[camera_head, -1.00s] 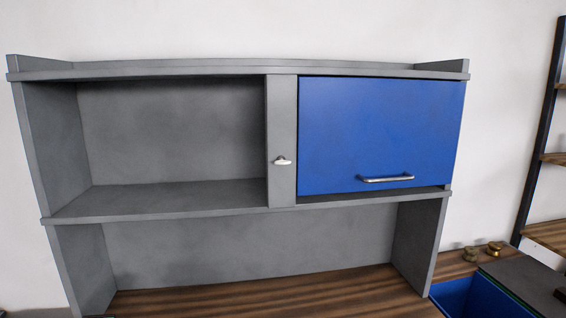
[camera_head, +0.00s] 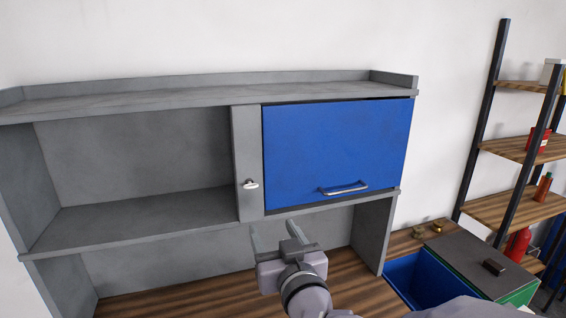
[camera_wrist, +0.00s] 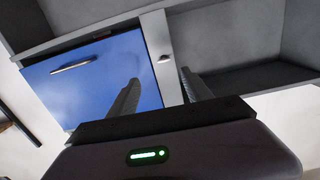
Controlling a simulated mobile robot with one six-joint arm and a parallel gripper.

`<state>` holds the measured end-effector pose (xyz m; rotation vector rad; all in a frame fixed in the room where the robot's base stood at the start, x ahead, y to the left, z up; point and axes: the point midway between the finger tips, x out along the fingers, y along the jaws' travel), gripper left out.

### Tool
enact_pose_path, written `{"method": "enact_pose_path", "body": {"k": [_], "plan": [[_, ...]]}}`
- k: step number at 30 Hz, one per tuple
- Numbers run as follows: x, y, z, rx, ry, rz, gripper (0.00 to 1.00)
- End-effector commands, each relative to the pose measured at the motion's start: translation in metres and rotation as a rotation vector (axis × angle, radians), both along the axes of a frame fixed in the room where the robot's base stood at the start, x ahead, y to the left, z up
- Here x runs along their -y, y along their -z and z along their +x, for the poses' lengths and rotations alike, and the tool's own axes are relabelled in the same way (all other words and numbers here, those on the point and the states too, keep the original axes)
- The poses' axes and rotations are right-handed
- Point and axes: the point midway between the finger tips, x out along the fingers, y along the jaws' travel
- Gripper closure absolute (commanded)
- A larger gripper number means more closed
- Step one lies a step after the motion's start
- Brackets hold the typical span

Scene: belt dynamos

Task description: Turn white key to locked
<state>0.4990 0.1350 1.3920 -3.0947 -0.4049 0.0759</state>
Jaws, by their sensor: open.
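The white key (camera_head: 250,184) sits on the grey vertical panel (camera_head: 246,150) between the open shelf and the blue door, and its grip looks roughly horizontal. The key also shows in the wrist view (camera_wrist: 164,58), small and ahead of the fingers. My gripper (camera_head: 272,228) is in front of the cabinet, below and slightly right of the key, apart from it. Its two fingers are spread with nothing between them; they also show in the wrist view (camera_wrist: 160,88).
The blue door (camera_head: 335,150) with its metal handle (camera_head: 344,188) is right of the panel. An empty open compartment (camera_head: 140,155) is at left. A wooden desktop (camera_head: 190,298) lies below. A blue bin (camera_head: 412,280) and a shelf rack (camera_head: 510,150) stand at right.

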Motion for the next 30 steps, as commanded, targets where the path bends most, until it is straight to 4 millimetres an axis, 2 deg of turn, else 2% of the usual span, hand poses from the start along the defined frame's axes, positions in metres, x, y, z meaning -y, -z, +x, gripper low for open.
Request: {"method": "enact_pose_path", "body": {"k": [1,5,8,15,21,25,30], "plan": [[-0.005,-0.007,0.001,0.024,-0.012,-0.008,0.42],[-0.012,-0.009,0.014,0.050,-0.020,-0.013,0.42],[-0.019,-0.008,0.039,0.049,-0.020,-0.013,0.42],[-0.039,-0.009,0.109,0.049,-0.020,-0.013,0.42],[-0.051,-0.009,0.151,0.050,-0.020,-0.013,0.42],[-0.055,-0.008,0.164,0.051,-0.020,-0.013,0.42],[-0.056,-0.008,0.169,0.052,-0.020,-0.013,0.42]]}}
